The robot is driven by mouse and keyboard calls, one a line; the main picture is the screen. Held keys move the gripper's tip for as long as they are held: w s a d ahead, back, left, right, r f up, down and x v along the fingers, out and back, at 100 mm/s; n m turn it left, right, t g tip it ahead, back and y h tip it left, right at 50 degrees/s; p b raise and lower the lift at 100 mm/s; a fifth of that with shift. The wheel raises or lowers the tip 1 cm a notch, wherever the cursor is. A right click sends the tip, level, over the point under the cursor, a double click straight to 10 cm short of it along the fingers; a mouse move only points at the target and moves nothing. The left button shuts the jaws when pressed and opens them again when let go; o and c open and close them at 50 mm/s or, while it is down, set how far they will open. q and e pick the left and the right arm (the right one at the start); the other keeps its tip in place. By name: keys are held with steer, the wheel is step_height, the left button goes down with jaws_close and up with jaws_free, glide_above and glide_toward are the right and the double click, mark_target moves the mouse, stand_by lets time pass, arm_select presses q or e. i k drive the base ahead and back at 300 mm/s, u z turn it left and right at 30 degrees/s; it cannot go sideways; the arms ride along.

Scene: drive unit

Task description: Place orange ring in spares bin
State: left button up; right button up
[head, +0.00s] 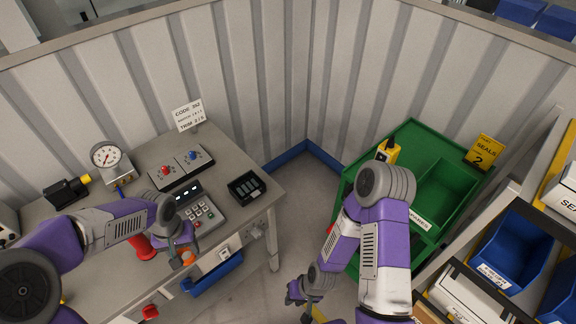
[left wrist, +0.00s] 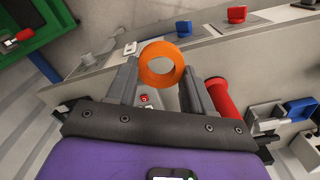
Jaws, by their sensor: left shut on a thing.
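The orange ring (head: 188,259) is at my left gripper (head: 183,251), near the front edge of the grey workbench. In the left wrist view the ring (left wrist: 165,48) sits between the two fingertips of the left gripper (left wrist: 160,70), its hole facing the camera. The spares bin (head: 446,194) is a green compartment on the green cart at the right, its label partly hidden by my right arm. My right gripper (head: 303,298) hangs low over the floor between bench and cart; its fingers are too small to judge.
The bench holds a keypad unit (head: 200,211), a black tray (head: 246,187), a switch box (head: 179,170), a gauge (head: 105,157) and a red cylinder (head: 140,248). A blue bin (head: 213,275) hangs at its front. A yellow device (head: 388,152) stands on the cart. Blue shelf bins (head: 512,250) are at far right.

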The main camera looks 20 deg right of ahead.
mark_target(431, 204)
steer(key=z, duration=2.55)
steer(key=i, duration=1)
